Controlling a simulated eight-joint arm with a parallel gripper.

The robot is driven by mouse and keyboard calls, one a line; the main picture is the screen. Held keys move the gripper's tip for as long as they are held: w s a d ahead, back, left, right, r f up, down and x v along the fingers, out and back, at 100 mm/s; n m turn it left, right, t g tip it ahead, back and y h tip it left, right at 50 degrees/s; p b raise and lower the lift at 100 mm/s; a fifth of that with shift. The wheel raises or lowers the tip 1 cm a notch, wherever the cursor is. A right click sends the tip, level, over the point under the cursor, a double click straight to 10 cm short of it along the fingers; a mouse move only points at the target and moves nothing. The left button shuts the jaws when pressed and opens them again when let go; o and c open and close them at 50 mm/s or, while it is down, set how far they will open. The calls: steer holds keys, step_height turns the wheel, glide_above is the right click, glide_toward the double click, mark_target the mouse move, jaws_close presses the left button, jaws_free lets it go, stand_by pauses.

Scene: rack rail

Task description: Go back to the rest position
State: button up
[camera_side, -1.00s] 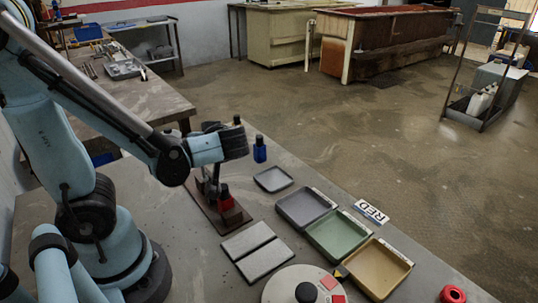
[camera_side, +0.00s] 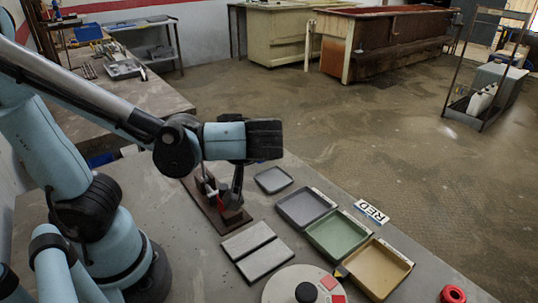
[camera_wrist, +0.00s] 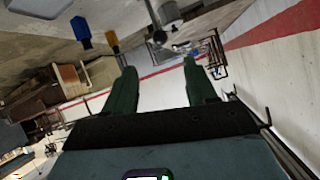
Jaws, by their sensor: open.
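My gripper (camera_side: 264,140) is a dark block at the end of my light-blue wrist, raised above the table in the side view. In the wrist view its two green fingers (camera_wrist: 160,68) stand well apart with nothing between them. In the side view, a brown rail base (camera_side: 202,205) with metal and red parts lies on the table below my gripper. A dark slender part beneath the hand covers some of the rail.
Two grey plates (camera_side: 257,251) and a round disc lie in front. A blue bottle (camera_wrist: 82,32) shows in the wrist view.

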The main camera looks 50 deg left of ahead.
steer(key=shift+f, duration=0.1)
steer(key=w+d+f+m+t+h, duration=0.3)
steer(key=w+m+t+h, duration=0.3)
steer(key=m+h, duration=0.6)
steer(key=shift+d+f+m, duration=0.15)
steer(key=shift+f+m, duration=0.3)
steer(key=shift+m, duration=0.75)
